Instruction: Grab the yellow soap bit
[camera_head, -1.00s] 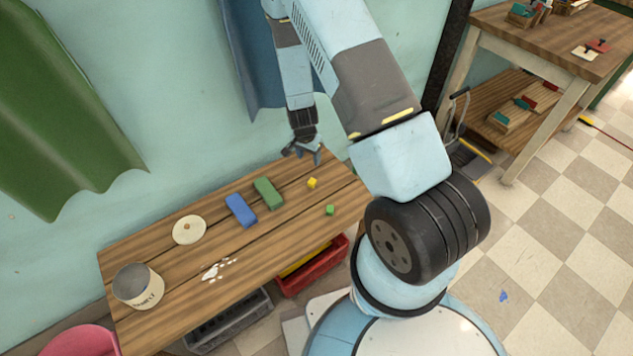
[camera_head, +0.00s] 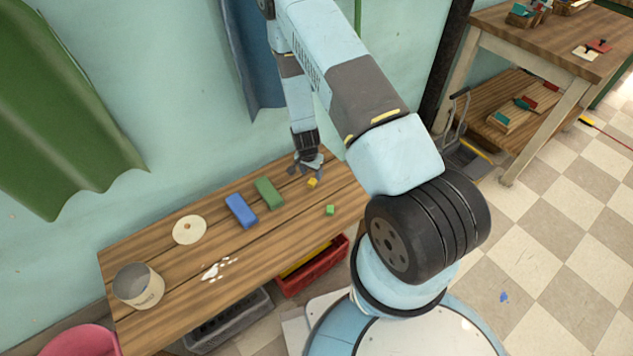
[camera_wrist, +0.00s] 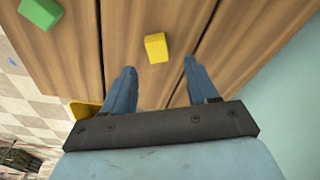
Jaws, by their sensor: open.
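The yellow soap bit (camera_head: 312,183) is a small block on the wooden table (camera_head: 290,236), near its right end. In the wrist view the yellow soap bit (camera_wrist: 156,47) lies on the planks just beyond my fingertips, roughly centred between them. My gripper (camera_head: 306,168) points down just behind the bit in the head view. In the wrist view my gripper (camera_wrist: 158,68) has its two fingers apart with nothing between them.
A small green bit (camera_head: 330,210) lies nearby, also seen in the wrist view (camera_wrist: 41,11). A green bar (camera_head: 268,193) and a blue bar (camera_head: 241,211) lie to the left. Further left are a round pale disc (camera_head: 189,230) and a tin (camera_head: 137,286).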

